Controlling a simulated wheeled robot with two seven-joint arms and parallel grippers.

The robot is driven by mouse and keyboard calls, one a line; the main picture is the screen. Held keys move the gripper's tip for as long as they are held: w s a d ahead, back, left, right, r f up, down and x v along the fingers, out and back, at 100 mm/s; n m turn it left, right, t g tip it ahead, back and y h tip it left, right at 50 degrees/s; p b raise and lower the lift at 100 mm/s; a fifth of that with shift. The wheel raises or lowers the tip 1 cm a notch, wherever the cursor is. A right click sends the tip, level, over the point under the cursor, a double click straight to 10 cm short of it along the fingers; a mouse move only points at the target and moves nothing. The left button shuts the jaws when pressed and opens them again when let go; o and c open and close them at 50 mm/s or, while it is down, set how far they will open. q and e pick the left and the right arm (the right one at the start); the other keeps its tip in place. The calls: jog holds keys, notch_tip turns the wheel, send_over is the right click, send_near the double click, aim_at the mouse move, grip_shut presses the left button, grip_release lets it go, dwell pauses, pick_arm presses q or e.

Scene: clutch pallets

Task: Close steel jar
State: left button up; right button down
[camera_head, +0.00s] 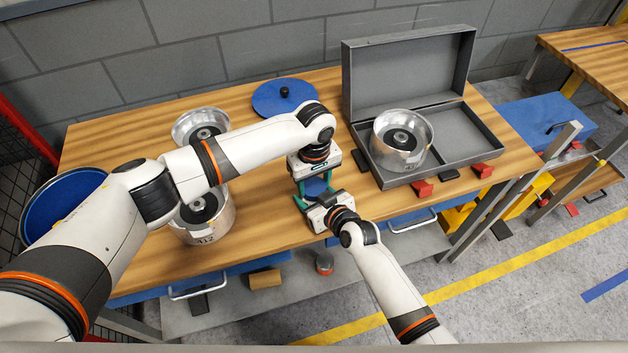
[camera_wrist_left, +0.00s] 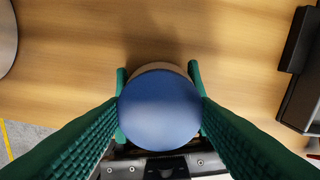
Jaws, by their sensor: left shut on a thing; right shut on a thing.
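A blue round lid (camera_wrist_left: 160,112) sits in the middle of the left wrist view, over the jar, whose pale rim (camera_wrist_left: 166,66) shows at its far edge. In the head view the blue lid (camera_head: 317,187) shows between my two grippers. My left gripper (camera_head: 313,181) comes from above, its green fingers shut on the lid's sides. My right gripper (camera_head: 318,198) comes from the front, its green fingers around the jar below. Most of the jar is hidden under the lid; I cannot tell how tightly the two are seated.
A steel canister (camera_head: 403,155) stands in an open grey case (camera_head: 460,165) at right. Two more (camera_head: 190,122) (camera_head: 204,232) stand at left, partly behind my left arm. A large blue disc (camera_head: 284,104) with a black knob lies at the back. A blue bin (camera_head: 55,215) is far left.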

pick_arm(q)
jog(key=m, duration=0.7)
jog(key=o, duration=1.1)
jog(key=shift+c, duration=0.2)
jog(key=shift+r, duration=2.25)
jog(key=shift+c, duration=0.3)
